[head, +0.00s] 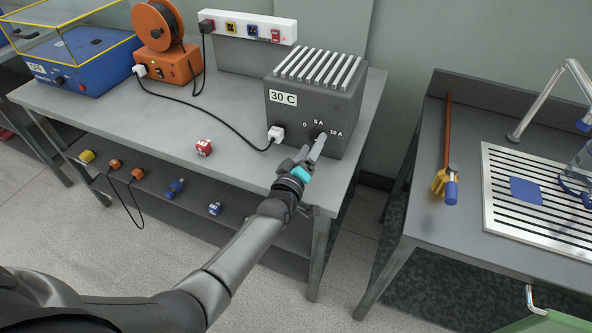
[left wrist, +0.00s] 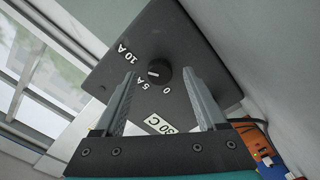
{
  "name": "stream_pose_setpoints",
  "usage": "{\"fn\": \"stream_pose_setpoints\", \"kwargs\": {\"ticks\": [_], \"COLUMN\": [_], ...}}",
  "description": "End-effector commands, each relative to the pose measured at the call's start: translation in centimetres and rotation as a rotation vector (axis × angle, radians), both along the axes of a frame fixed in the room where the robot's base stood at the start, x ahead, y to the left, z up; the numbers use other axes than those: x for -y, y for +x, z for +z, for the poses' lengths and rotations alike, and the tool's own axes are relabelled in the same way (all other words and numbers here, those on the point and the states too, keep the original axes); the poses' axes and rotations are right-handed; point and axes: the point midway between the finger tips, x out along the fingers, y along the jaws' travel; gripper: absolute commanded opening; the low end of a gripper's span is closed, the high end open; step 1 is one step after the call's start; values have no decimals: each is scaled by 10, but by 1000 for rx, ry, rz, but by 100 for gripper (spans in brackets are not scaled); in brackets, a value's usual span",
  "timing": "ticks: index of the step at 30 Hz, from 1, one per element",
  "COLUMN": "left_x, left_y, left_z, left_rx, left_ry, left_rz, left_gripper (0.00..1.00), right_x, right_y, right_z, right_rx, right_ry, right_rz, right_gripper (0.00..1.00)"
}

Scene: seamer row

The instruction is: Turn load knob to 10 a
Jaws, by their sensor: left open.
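The dark load box (head: 312,105) stands at the right end of the grey bench, with a "30 C" label and the marks 0, 5 A and 10 A on its front. In the left wrist view its round black load knob (left wrist: 160,72) shows a short white mark on its left side, roughly toward 5 A; the exact setting is hard to tell. My left gripper (head: 312,146) is in front of the knob and hides most of it in the head view. In the left wrist view its open fingers (left wrist: 159,88) lie either side of the knob, with gaps. My right gripper is out of view.
A white plug (head: 276,134) with a black cable sits on the box front, left of the knob. A red-and-white connector (head: 203,147) lies on the bench (head: 160,128). An orange spool unit (head: 165,62) stands further left. A gap separates the right-hand bench (head: 425,190).

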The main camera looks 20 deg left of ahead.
Motion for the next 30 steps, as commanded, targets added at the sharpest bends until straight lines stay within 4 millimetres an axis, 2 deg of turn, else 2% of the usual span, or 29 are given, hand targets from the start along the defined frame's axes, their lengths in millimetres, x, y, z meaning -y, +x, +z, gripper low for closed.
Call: {"fn": "stream_pose_setpoints", "kwargs": {"ticks": [6,18,24,30], "left_x": [-2,-4,-5,-5], "left_y": [-39,-110,-131,-137], "left_z": [2,1,1,1], "left_rx": [-2,-2,-1,1], "left_ry": [1,1,1,1], "left_rz": [1,0,1,1], "left_gripper": [74,74,74,74], "right_x": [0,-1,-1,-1], "right_y": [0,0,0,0], "right_z": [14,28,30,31], "right_rx": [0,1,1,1], "right_ry": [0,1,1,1], "right_rz": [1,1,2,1], "right_gripper": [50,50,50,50]}}
